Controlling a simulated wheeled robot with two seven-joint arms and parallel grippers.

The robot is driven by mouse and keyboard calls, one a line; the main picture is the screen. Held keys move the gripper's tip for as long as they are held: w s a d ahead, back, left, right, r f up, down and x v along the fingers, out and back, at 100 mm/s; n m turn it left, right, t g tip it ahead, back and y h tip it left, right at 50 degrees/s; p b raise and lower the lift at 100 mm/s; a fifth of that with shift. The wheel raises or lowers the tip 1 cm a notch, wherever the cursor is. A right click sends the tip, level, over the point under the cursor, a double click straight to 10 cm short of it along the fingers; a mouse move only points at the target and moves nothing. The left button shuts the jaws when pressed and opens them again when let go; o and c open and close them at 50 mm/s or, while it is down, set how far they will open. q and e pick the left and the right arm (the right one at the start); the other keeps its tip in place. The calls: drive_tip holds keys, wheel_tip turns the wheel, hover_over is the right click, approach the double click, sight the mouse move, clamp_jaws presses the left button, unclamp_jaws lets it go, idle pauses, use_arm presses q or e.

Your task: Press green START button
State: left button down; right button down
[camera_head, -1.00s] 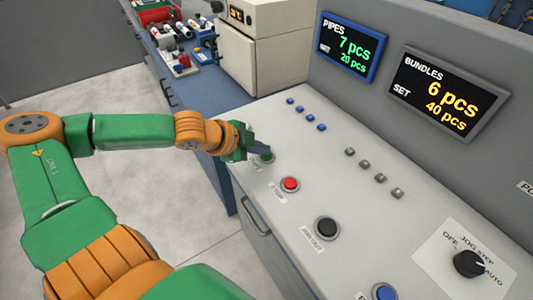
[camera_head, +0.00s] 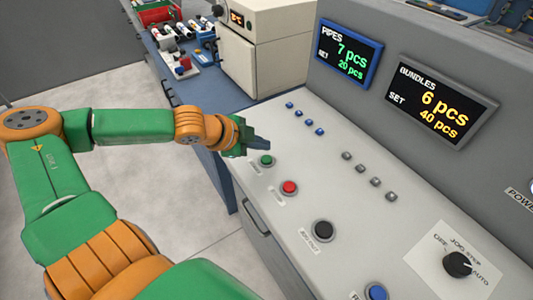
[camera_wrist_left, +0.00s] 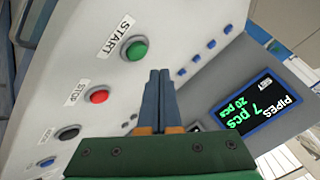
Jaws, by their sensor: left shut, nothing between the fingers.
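The green START button (camera_head: 267,160) sits on the light control panel (camera_head: 330,180), fully visible in the head view. It also shows in the left wrist view (camera_wrist_left: 136,50) beside its START label (camera_wrist_left: 117,37). My left gripper (camera_head: 266,145) is shut and empty. Its fingertips are just behind the button in the head view, and to the right of it in the left wrist view (camera_wrist_left: 160,75). They look apart from the button. My right gripper does not show.
The red STOP button (camera_head: 289,188) and a black button (camera_head: 323,230) lie nearer along the panel. Rows of small blue (camera_head: 308,122) and grey buttons (camera_head: 361,168) are farther in. A rotary switch (camera_head: 458,264) is at lower right. Two displays (camera_head: 347,52) stand at the back.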

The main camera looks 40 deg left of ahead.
sight(262, 160)
use_arm(q)
wheel_tip(262, 160, up, 4)
drive_tip(key=p, duration=0.2)
drive_tip(key=shift+f+p, duration=0.25)
drive_tip(key=shift+p, duration=0.05)
drive_tip(key=shift+f, duration=0.15)
